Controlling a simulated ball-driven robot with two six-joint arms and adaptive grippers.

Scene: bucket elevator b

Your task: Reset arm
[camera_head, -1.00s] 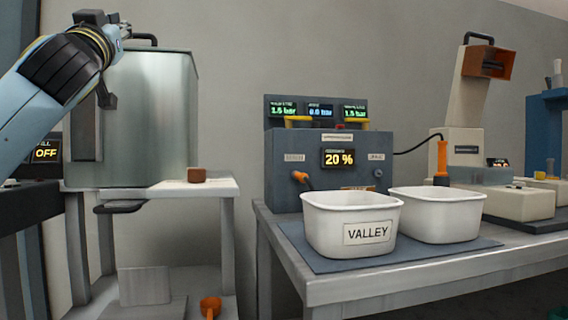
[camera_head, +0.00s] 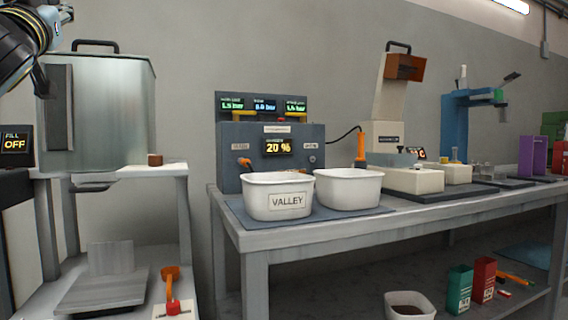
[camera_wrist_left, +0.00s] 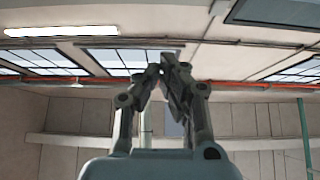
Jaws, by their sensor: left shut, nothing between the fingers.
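My left arm comes in at the top left of the head view, and part of its gripper shows near the edge. In the left wrist view my left gripper (camera_wrist_left: 166,72) is shut and empty, its fingertips together, pointing toward the ceiling and upper wall. It holds nothing and touches nothing that I can see. My right gripper is in neither view.
A metal tank (camera_head: 105,115) stands on a stand at left. The workbench (camera_head: 330,229) bears a control box (camera_head: 228,150), a white VALLEY bin (camera_head: 260,190), a second white bin (camera_head: 350,188) and other devices.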

